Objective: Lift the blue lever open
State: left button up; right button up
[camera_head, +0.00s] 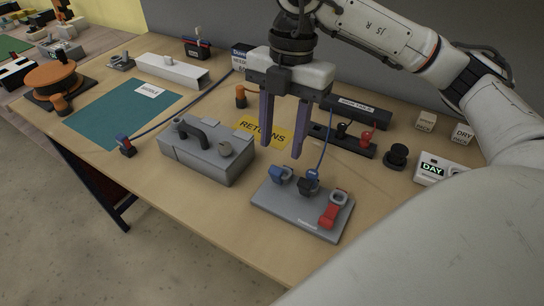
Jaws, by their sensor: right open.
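A grey base plate (283,211) lies near the front edge of the table. It carries a small blue lever connector (279,174) at its back left, a dark one in the middle with a blue cable rising from it, and a red lever (329,215) on a grey block at the right. My right gripper (282,151) points down with its two long fingers apart and nothing visible between them. Its fingertips appear just above and behind the blue lever in the picture; the exact height is hard to tell. Whether the blue lever is raised is too small to tell. My left gripper is out of view.
A grey box (206,160) with a black handle stands left of the plate. A yellow RETURNS label (252,132) lies behind the gripper. A black tray (344,144), a black knob (397,156) and a DAY display (437,171) are at the right. A teal mat (120,112) lies left.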

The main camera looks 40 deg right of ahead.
jog(key=shift+r, duration=0.1)
jog(key=r, duration=0.4)
jog(key=shift+w+d, duration=0.1)
jog(key=shift+d, duration=0.15)
dwell(0.7)
